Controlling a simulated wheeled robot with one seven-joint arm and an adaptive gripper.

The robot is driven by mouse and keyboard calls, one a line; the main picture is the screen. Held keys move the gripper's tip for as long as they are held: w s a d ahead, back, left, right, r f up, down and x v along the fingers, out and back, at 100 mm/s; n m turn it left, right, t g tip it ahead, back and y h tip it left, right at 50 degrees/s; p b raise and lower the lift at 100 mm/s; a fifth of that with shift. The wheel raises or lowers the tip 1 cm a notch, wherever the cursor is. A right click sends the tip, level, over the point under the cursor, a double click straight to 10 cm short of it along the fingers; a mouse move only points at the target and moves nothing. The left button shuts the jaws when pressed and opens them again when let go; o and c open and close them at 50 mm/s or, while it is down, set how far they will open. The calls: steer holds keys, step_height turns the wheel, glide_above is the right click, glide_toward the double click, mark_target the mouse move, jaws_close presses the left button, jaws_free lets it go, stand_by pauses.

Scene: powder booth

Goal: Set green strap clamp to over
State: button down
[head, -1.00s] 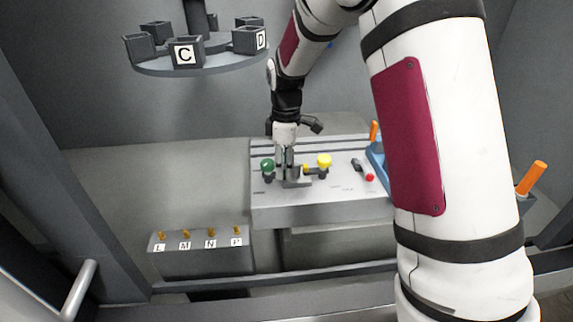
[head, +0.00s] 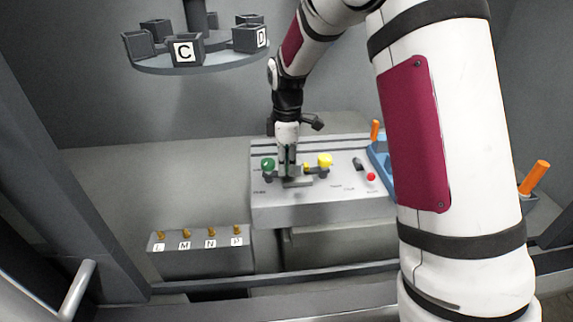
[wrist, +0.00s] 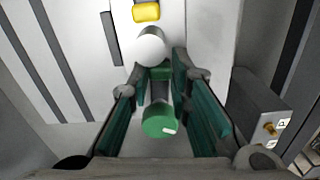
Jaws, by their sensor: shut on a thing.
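The green strap clamp shows as a round green knob (head: 268,164) on the left of the grey panel block (head: 320,205). In the wrist view its knob (wrist: 158,122) has a white mark and sits between my fingers, with a smaller green part (wrist: 160,73) near the fingertips. My gripper (head: 288,174) points down at the block, just right of the green knob, and is shut on the clamp. The exact contact is partly hidden by the fingers. A pale round cylinder (wrist: 150,45) lies just beyond the fingertips.
A yellow knob (head: 324,160) stands right of my gripper, with a red button (head: 371,177) and a black switch (head: 358,163) farther right. A labelled peg box (head: 205,264) stands front left. A round rack of lettered cups (head: 185,52) hangs upper left.

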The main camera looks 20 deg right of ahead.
mark_target(287, 167)
steer(key=c, duration=1.5)
jaws_free()
step_height(287, 167, up, 12)
steer(key=shift+c, duration=0.4)
